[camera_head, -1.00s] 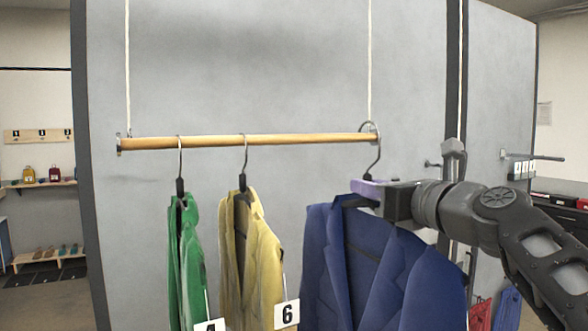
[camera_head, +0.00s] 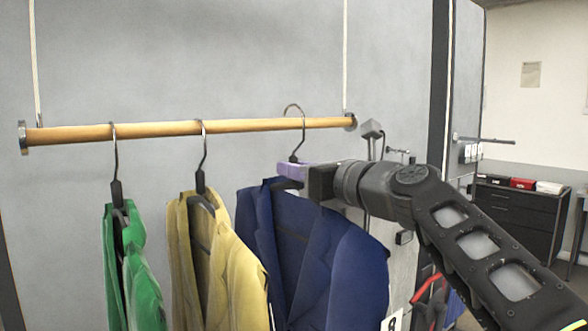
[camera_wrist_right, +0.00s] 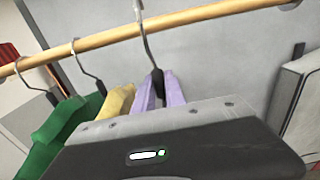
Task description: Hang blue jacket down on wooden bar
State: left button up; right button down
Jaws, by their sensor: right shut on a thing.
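The blue jacket (camera_head: 320,255) hangs from its dark hanger at the right of the rail. My right gripper (camera_head: 292,172), with purple fingers, is shut on the hanger's neck just below the hook; the fingers also show in the right wrist view (camera_wrist_right: 159,90). The hanger's metal hook (camera_head: 295,108) rises above the wooden bar (camera_head: 250,126), and its stem passes in front of the bar. The hook's curve stands higher than the bar's top, its tip above the bar; I cannot tell whether it touches. My left gripper is not in view.
A green garment (camera_head: 130,270) and a yellow jacket (camera_head: 215,265) hang on the bar to the left. Ropes hold the bar before a grey wall panel (camera_head: 200,60). A dark cabinet (camera_head: 515,215) stands at the far right.

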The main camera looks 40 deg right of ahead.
jog(key=shift+w+d+p, duration=0.1)
jog(key=shift+w+p, duration=0.45)
jog(key=shift+w, duration=3.85)
jog(key=shift+f+b, duration=0.7)
jog(key=shift+f, duration=0.15)
jog(key=c, duration=1.3)
grip_release()
jog(key=shift+f, duration=0.1)
jog(key=shift+s+b, duration=1)
jog(key=shift+s, duration=2.9)
